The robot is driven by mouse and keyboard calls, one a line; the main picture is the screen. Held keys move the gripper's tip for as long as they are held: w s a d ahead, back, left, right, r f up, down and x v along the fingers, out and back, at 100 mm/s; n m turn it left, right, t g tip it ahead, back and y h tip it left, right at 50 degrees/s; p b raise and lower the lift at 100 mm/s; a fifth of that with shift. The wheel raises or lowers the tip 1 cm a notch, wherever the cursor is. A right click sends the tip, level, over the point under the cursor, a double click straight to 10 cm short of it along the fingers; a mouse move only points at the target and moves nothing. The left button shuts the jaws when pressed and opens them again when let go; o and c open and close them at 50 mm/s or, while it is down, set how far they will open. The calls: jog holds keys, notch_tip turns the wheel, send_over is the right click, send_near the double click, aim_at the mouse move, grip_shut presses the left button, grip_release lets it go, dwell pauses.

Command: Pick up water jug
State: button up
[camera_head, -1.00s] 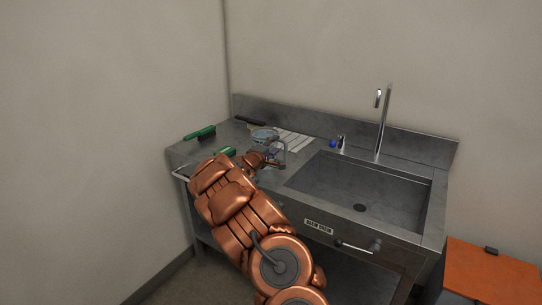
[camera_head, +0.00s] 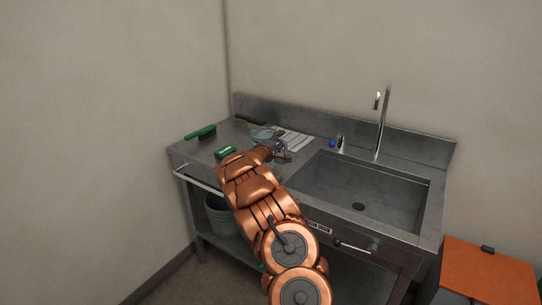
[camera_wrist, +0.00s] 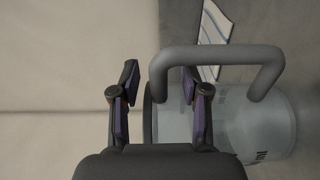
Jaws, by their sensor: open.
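The water jug, a clear vessel with a grey handle, stands on the left part of the steel counter. In the head view only part of the jug (camera_head: 263,134) shows behind my gripper (camera_head: 281,153). In the wrist view the jug (camera_wrist: 262,125) is at the right, with its looped handle towards the camera. My gripper (camera_wrist: 160,80) is open. One end of the handle appears between the two fingers, and the right finger overlaps the loop. I cannot tell whether either finger touches it. My gripper hides part of the jug.
A sink basin (camera_head: 359,190) with a tall faucet (camera_head: 382,122) is to the right. A green brush (camera_head: 201,132) and green box (camera_head: 225,153) lie to the left. A striped cloth (camera_head: 294,140) lies behind. A bucket (camera_head: 222,216) is below, and an orange surface (camera_head: 487,272) at lower right.

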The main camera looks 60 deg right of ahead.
jog(key=shift+c, duration=0.4)
grip_shut()
dwell(0.4)
